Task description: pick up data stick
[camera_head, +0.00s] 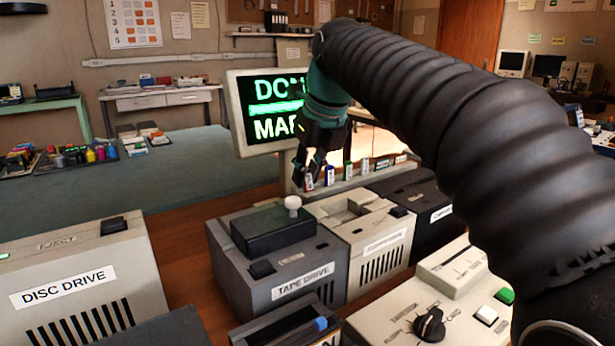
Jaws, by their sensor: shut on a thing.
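My gripper (308,172) hangs fingers down from my black ribbed arm, in front of the monitor, at the left end of a row of small sticks. It is shut on a data stick (309,182), a small pale stick with a reddish mark whose upper part is largely hidden by the dark fingers. I cannot tell whether this stick is clear of its rack. Other data sticks stand upright just right of it: a white and blue one (330,176), a green one (348,171) and more farther along.
The monitor (262,112) with green text stands close behind my gripper. The tape drive (277,256), a beige unit (363,240) and a black unit (420,208) stand in front. The disc drive (80,285) is at lower left, a dial panel (440,310) at lower right.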

